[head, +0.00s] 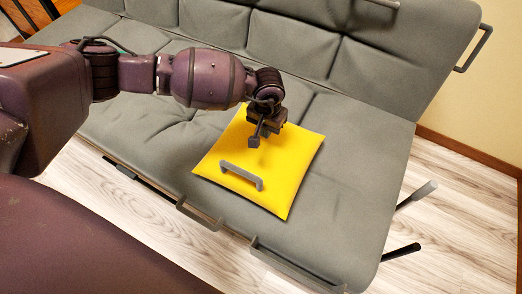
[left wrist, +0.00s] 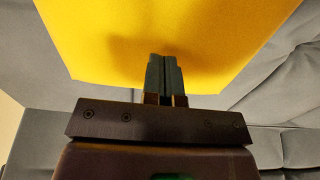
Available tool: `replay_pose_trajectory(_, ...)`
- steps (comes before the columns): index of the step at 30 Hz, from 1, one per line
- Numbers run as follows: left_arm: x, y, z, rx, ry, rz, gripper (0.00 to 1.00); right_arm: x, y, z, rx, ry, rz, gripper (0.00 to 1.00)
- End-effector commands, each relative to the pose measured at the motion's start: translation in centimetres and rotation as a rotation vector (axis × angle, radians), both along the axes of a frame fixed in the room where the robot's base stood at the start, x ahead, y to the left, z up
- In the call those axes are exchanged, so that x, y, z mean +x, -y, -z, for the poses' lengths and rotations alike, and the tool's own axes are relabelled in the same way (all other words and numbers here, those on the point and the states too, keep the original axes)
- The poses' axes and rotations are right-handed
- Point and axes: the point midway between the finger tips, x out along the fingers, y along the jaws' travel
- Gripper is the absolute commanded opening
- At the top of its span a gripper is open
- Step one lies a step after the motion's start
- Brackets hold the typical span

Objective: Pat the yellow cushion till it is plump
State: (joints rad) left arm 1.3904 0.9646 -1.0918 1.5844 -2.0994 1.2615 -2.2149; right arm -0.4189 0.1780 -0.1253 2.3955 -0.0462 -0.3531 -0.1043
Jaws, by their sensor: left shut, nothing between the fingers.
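The yellow cushion (head: 283,185) lies flat on the seat of a grey sofa, with a grey bar handle (head: 241,175) on its top near the front edge. My left gripper (head: 254,141) points down over the back part of the cushion. Its fingers are shut and empty. In the left wrist view the shut fingers (left wrist: 165,75) stand in front of the cushion (left wrist: 200,35), with a soft shadow beside them. I cannot tell whether the fingertips touch the cushion. My right gripper is not in view.
The grey sofa (head: 345,205) has a tufted backrest behind the cushion and grey handles along its front edge and sides. Sofa legs (head: 401,253) stick out at the right. A wooden chair (head: 30,15) stands at the upper left. Pale wooden floor (head: 455,215) is clear at the right.

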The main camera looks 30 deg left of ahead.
Motion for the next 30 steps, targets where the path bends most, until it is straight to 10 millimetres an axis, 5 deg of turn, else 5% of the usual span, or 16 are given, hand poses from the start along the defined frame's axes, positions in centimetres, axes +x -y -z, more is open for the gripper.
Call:
replay_pose_trajectory(1, -0.3, 0.0, 0.5, 0.0, -0.008, 0.0, 0.0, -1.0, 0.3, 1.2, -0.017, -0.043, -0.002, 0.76)
replay_pose_trajectory(15, -0.1, 0.0, -2.6, 0.001, -0.004, 0.0, 0.0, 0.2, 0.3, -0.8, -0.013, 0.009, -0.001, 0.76)
replay_pose_trajectory(30, -0.2, 0.0, -2.6, 0.0, -0.005, 0.0, 0.0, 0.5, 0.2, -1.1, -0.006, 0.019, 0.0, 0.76)
